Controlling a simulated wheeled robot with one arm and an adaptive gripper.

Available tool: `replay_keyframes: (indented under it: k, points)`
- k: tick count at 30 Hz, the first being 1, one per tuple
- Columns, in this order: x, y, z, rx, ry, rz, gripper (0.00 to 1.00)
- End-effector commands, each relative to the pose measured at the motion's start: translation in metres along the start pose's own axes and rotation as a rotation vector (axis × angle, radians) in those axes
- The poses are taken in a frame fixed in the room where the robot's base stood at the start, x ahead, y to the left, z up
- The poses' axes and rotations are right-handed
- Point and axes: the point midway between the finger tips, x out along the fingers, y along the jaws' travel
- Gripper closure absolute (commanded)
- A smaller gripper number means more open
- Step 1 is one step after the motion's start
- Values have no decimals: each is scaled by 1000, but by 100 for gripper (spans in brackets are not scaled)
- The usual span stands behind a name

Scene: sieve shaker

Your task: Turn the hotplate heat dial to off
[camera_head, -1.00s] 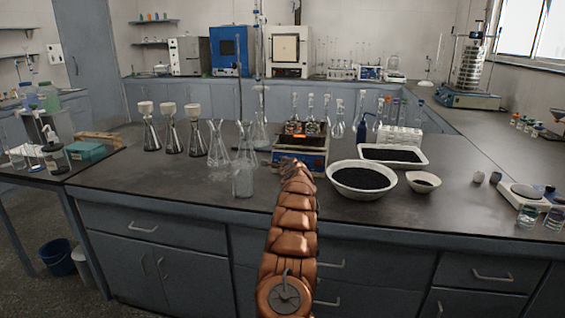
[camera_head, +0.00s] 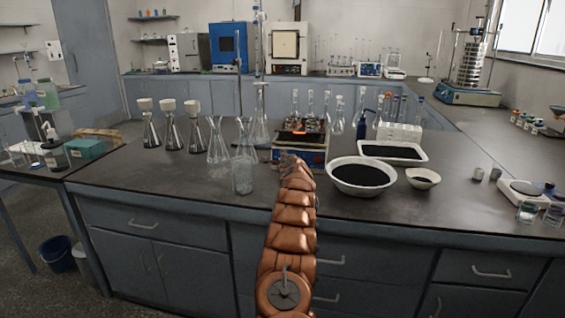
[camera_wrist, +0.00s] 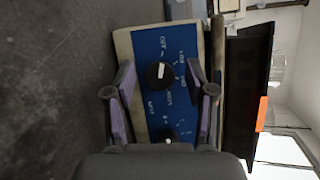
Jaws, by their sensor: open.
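A second dial (camera_wrist: 166,136) sits lower, partly hidden by the gripper body.
A white bowl of black grains (camera_head: 362,178) stands close right of the hotplate, with a tray (camera_head: 425,157) behind it. A clear bottle (camera_head: 242,178) and conical flasks (camera_head: 217,152) stand to the left. Bare bench top (camera_head: 150,185) lies at the front left.

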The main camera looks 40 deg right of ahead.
Motion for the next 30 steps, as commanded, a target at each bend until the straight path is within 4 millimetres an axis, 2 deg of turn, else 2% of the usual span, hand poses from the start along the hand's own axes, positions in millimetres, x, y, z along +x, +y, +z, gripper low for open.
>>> replay_keyframes:
  k: [8, 24, 30]
  points:
    - [-10, -2, 2, -2, 0, -2, 45]
    - [-49, 1, 3, 4, -4, 1, 45]
    - [-64, -3, 2, 1, -2, -4, 45]
